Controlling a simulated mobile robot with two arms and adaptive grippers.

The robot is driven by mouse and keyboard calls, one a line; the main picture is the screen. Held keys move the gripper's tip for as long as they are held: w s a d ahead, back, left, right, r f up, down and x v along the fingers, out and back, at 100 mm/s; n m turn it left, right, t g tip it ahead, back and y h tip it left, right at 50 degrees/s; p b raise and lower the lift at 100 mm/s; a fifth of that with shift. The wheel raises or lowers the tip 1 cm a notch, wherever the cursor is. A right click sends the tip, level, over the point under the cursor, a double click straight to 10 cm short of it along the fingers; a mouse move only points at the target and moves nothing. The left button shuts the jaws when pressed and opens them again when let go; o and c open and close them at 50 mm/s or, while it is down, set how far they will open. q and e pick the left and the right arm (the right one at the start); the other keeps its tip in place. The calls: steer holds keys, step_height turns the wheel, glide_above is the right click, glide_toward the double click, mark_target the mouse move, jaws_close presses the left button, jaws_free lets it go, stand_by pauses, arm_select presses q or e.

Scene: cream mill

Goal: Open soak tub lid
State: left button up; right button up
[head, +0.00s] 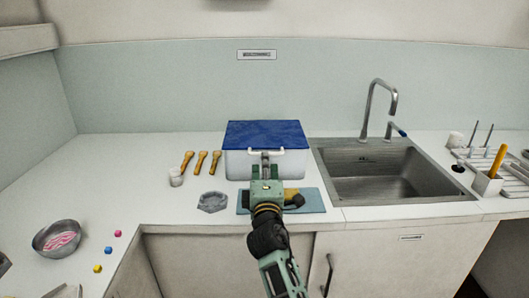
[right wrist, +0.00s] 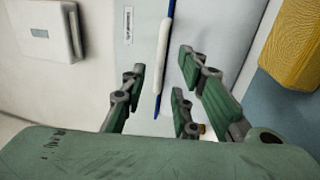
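The soak tub is a white box (head: 292,164) with a shut blue lid (head: 264,134), standing on the counter at the back wall. A white bar handle (head: 281,151) runs along the lid's front edge. My right gripper (head: 265,168) is in front of the tub, at the handle. In the right wrist view the white handle (right wrist: 163,45) shows between the spread fingers (right wrist: 160,85), with a thin blue lid edge beside it. The fingers look open and apart from the handle. My left gripper is not in view.
A blue mat (head: 315,200) with a yellow-and-black item lies beneath my right arm. The sink (head: 385,170) is right. A metal bowl (head: 45,240) sits front left.

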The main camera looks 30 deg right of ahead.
steer(key=x, duration=0.5)
steer(key=shift+f+b, duration=0.1)
steer(key=shift+b, duration=0.2)
steer(key=shift+w+d, duration=0.1)
steer(key=shift+w, duration=0.1)
steer(key=shift+r, duration=0.2)
steer(key=shift+c, duration=0.7)
steer(key=c, duration=0.3)
jaws_close()
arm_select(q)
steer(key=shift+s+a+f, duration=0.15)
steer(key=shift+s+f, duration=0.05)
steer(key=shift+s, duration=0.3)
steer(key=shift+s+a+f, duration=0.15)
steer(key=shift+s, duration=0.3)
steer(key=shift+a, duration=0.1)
